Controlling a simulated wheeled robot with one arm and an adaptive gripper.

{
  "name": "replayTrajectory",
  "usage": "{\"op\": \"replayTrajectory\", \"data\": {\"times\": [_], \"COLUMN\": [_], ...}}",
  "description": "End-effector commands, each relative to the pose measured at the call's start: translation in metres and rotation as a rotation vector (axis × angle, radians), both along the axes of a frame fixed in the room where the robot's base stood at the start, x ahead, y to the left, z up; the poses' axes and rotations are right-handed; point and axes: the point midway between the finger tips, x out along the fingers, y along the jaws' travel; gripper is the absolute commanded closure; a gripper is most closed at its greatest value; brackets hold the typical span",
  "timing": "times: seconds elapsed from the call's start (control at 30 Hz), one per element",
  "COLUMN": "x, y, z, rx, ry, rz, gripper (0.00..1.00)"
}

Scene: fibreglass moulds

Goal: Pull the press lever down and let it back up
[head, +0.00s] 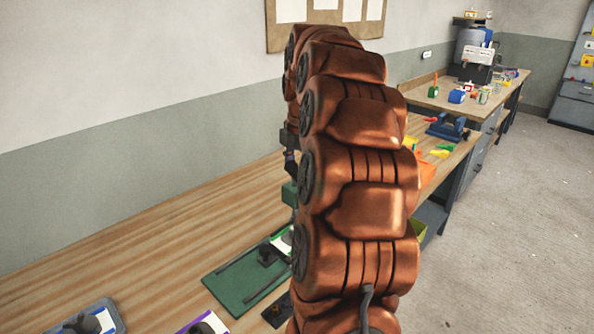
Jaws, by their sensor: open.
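A green metal base plate (228,291) with dark rails lies on the wooden bench, just left of my arm. A green block (289,194) shows above it at the arm's edge. These look like parts of the press, but my copper-coloured arm hides most of what stands there. I cannot make out the press lever. Small dark parts show at the arm's left edge above the green block, and I cannot tell what they belong to. My gripper is not visible; the arm blocks the view.
The wooden bench (120,250) is clear left of the green plate. Trays with dark pieces (92,322) lie at the near edge. A blue vise-like tool (447,128) and coloured items stand on the bench beyond my arm. Open floor (500,220) lies to the right.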

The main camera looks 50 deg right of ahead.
Motion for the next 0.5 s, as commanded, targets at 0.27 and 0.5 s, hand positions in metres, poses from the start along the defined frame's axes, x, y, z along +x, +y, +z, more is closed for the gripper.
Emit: {"op": "replayTrajectory", "data": {"times": [0.27, 0.5], "x": [0.000, 0.001], "y": [0.001, 0.000], "z": [-0.012, -0.012], "rx": [0.003, 0.001], "ry": [0.003, 0.002], "rz": [0.000, 0.000], "gripper": [0.42, 0.42]}}
